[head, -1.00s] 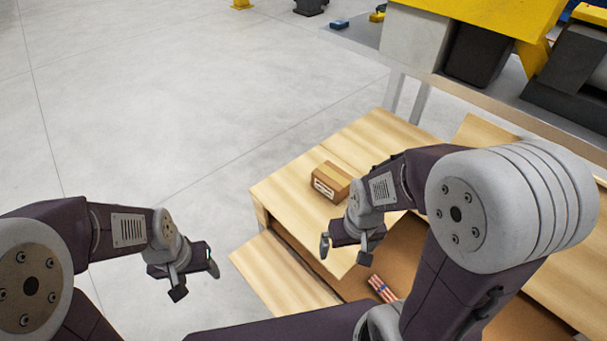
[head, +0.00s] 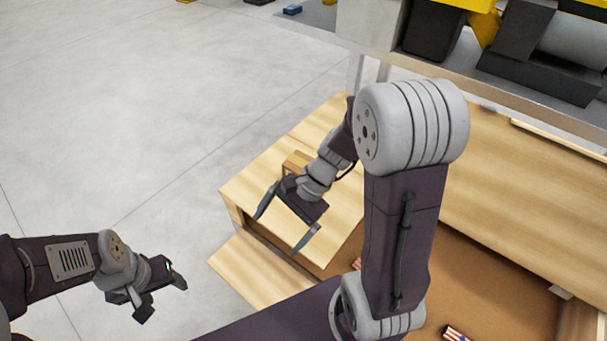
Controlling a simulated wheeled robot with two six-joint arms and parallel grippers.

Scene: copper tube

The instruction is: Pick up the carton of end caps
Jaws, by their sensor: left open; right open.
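The carton of end caps (head: 294,163) is a small brown cardboard box on the wooden top near its far left part. My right arm hides most of it, and only its upper left part shows. My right gripper (head: 277,233) is open and empty, with its fingers spread above the wooden top, on the near side of the carton. I cannot tell whether it touches anything. My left gripper (head: 163,301) is open and empty, out over the floor at the lower left.
The wooden top (head: 247,187) belongs to a large open crate with a brown inside (head: 480,270). Striped items (head: 455,333) lie inside it. A wooden flap (head: 250,275) slopes out at the left. Machinery (head: 530,60) stands behind. The grey floor at left is clear.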

